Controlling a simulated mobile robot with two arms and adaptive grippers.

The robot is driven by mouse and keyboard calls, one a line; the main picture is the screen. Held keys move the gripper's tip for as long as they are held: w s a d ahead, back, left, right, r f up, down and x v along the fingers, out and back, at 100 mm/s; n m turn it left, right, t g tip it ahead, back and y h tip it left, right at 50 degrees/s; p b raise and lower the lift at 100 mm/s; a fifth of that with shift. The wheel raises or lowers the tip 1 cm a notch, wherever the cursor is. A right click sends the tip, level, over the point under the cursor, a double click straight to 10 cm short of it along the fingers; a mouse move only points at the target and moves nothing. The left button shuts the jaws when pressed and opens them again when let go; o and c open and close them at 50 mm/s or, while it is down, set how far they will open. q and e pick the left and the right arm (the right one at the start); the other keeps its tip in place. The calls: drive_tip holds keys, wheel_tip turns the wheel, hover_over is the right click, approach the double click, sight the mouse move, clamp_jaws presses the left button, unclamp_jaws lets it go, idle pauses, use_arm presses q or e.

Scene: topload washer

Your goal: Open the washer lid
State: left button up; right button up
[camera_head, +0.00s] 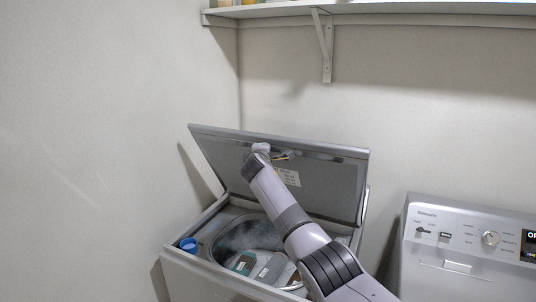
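The top-load washer (205,277) stands left of centre. Its grey lid (325,185) is raised and tilted back, with its underside facing me and a label on it. The round drum (240,232) shows below, with bottle-like items inside. One arm comes in from the lower right, which I take as my right. Its gripper (279,156) is up against or very near the lid's underside, close to the upper edge. The fingers are small and partly hidden, so I cannot tell if they are open or shut. My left gripper is not in view.
A blue cap (188,244) sits at the washer's left rim. A second machine with a control panel (466,238) stands at the right. A shelf (400,14) with a bracket (326,45) is on the wall above. A wall is close on the left.

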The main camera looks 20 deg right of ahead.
drive_tip(key=shift+o, duration=1.3)
drive_tip(key=a, duration=0.1)
drive_tip(key=s+a+r, duration=0.1)
drive_tip(key=a, duration=0.1)
drive_tip(key=shift+s+a+r, duration=0.15)
drive_tip(key=shift+a+r, duration=0.05)
drive_tip(key=shift+r, duration=0.2)
drive_tip(key=shift+o, duration=1.1)
drive_tip(key=shift+d+f, duration=0.2)
drive_tip(key=shift+d, duration=0.1)
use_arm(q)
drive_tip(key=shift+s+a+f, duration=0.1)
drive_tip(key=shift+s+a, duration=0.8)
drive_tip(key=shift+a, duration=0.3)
use_arm(e)
drive_tip(key=d+f+v, duration=0.1)
drive_tip(key=v, duration=0.9)
drive_tip(key=shift+s+r, duration=0.15)
drive_tip(key=shift+s, duration=0.4)
drive_tip(key=shift+a, duration=0.1)
